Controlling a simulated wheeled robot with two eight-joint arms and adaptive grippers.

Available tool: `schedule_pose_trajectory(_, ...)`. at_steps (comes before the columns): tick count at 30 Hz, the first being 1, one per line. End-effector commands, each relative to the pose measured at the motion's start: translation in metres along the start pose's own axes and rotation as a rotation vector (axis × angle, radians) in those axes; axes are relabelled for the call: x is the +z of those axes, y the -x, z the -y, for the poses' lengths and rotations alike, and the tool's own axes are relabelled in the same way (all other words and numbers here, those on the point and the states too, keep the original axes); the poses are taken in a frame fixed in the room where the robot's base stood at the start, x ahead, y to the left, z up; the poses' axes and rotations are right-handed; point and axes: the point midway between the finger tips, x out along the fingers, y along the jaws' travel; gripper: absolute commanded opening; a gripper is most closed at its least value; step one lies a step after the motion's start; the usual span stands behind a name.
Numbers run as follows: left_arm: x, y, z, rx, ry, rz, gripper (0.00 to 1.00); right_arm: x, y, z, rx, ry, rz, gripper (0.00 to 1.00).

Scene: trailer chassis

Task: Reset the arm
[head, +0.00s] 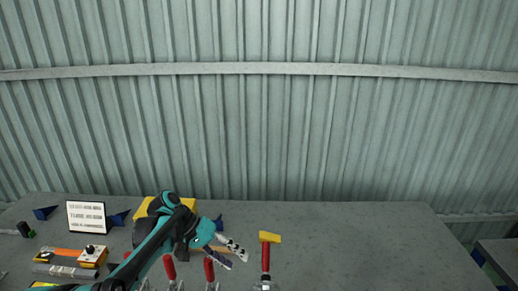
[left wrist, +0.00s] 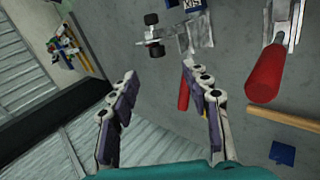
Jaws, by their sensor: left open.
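My left arm comes in from the lower left in the head view, and its left gripper (head: 232,253) hangs over the grey table (head: 340,225). In the left wrist view the left gripper (left wrist: 155,85) has its two fingers spread apart with nothing between the tips. A red handle (left wrist: 265,72) lies to the right of the fingers there, apart from them. Another red handle (left wrist: 184,97) shows partly hidden behind the right finger. My right gripper does not show in either view.
A red-handled tool with a yellow head (head: 270,237) stands right of the gripper. Left are a sign (head: 86,216), a yellow box (head: 92,256) and several other tools. A yellow object (head: 145,207) is partly behind my arm. The table's right side is clear; a corrugated wall (head: 300,130) stands behind.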

Motion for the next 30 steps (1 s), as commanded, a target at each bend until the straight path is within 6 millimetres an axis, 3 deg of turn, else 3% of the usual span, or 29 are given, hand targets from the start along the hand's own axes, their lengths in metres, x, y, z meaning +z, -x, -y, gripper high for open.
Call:
schedule_pose_trajectory(8, 0.07, 0.009, 0.002, -0.273, 0.023, -0.17, 0.48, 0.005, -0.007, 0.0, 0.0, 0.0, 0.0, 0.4)
schedule_pose_trajectory(18, 0.158, 0.02, 0.044, -0.6, -0.053, -0.434, 0.48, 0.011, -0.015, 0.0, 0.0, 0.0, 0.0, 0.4)
schedule_pose_trajectory(24, 0.185, 0.021, 0.066, -0.711, -0.119, -0.548, 0.48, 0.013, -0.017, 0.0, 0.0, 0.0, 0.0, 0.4)
schedule_pose_trajectory(30, 0.192, 0.022, 0.072, -0.746, -0.145, -0.585, 0.48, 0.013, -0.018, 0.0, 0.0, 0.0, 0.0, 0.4)
